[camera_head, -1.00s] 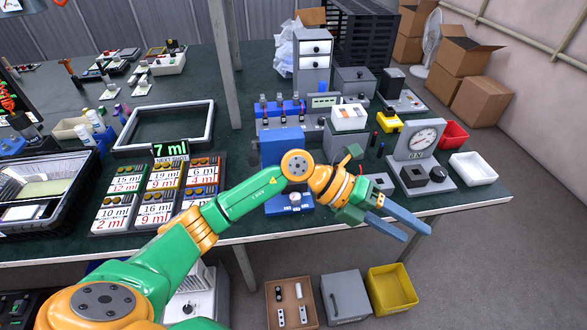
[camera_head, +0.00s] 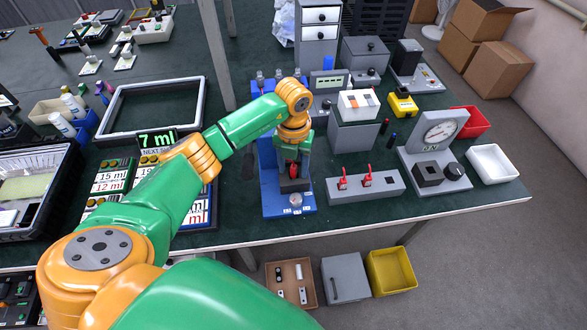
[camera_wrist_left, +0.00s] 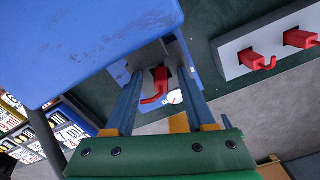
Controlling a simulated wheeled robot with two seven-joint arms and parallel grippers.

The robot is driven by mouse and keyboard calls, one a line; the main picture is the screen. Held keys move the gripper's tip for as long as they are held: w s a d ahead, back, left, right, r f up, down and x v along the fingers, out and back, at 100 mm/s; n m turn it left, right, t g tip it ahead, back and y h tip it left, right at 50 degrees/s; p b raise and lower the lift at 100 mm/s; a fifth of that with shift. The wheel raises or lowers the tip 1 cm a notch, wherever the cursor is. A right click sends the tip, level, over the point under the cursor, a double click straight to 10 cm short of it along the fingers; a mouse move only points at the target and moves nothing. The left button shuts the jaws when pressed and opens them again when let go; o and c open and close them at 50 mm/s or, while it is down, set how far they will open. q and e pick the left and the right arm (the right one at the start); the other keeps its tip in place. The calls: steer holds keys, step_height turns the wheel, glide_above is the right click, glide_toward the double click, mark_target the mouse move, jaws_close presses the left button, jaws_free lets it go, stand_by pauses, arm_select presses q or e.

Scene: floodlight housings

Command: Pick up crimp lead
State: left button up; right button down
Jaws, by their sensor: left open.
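A red hooked crimp lead (camera_wrist_left: 160,84) sits at the blue press (camera_wrist_left: 95,40) in the left wrist view, below a grey block. My left gripper (camera_wrist_left: 158,78) is open, with one blue-grey finger on each side of the lead; I cannot tell whether they touch it. In the head view my left gripper (camera_head: 292,178) is over the blue press (camera_head: 272,190), and a bit of red shows between its parts. Two more red leads (camera_head: 367,178) stand in a grey holder (camera_head: 392,188) with an empty slot at its right. My right gripper is not in view.
A dial gauge (camera_head: 440,132) and a white tray (camera_head: 492,163) stand right of the holder. A grey box with a white tray (camera_head: 358,104) is behind it. Display cards (camera_head: 112,180) lie to the left. The table's front edge is close to the press.

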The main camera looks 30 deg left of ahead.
mark_target(295, 167)
arm_select(q)
steer(key=shift+s+d+r, duration=0.1)
steer(key=shift+r, duration=0.05)
jaws_close()
steer(key=shift+r, duration=0.25)
step_height(295, 167, up, 3)
steer(key=shift+d+f+b, duration=0.1)
steer(key=shift+d+b, duration=0.05)
steer(key=shift+b, duration=0.6)
steer(key=s+d+r, duration=0.8)
steer(key=s+r, duration=0.1)
steer(key=s, duration=0.1)
steer(key=shift+s+d+r, duration=0.25)
steer(key=shift+d+r, duration=0.05)
steer(key=shift+d, duration=0.05)
